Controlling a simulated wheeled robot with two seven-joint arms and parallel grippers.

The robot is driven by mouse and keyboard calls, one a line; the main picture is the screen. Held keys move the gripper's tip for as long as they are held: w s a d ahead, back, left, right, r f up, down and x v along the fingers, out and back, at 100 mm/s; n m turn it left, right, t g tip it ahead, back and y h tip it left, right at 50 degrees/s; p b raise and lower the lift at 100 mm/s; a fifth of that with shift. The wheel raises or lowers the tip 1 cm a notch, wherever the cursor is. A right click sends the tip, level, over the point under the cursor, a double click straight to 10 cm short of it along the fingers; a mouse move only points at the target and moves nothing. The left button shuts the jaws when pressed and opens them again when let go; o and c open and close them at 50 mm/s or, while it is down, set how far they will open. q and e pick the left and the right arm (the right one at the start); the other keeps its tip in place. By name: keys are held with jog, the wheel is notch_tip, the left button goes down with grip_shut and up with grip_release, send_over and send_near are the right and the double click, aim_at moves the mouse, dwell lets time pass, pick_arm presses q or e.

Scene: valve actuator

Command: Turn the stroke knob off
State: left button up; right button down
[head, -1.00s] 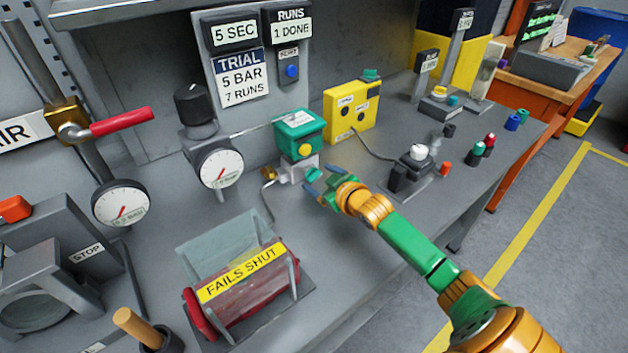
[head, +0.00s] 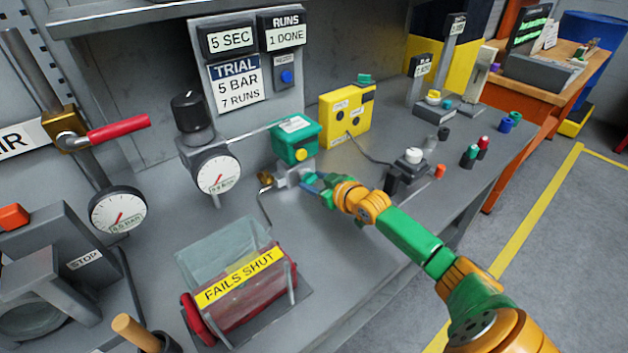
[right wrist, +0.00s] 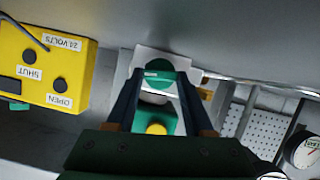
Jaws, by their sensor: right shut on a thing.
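The green knob, which I take to be the stroke knob (right wrist: 158,70), carries a small pale label and sits on a light plate in the right wrist view. It is mounted on the light block (head: 290,174) under the green box (head: 296,140) with a yellow button. My right gripper (right wrist: 158,80) is shut on this knob, with a dark finger on each side of it. In the head view my right gripper (head: 314,184) reaches the block from the right and mostly hides the knob. The label's text is too small to read. My left gripper is not in view.
A yellow box (head: 346,115) with a cable stands behind right. A gauge with a black knob (head: 189,111) stands left of the green box. A red cylinder marked FAILS SHUT (head: 245,290) lies in front. A white-topped switch (head: 414,156) is to the right.

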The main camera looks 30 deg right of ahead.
jog(key=shift+d+f+m+y+b, duration=0.15)
jog(key=shift+m+y+b, duration=0.15)
jog(key=shift+m+b, duration=0.4)
jog(key=shift+b, duration=0.05)
jog(key=shift+r, duration=0.25)
jog(key=shift+c, duration=1.4)
grip_release()
jog(key=shift+p+v, duration=0.8)
jog(key=shift+v, duration=2.75)
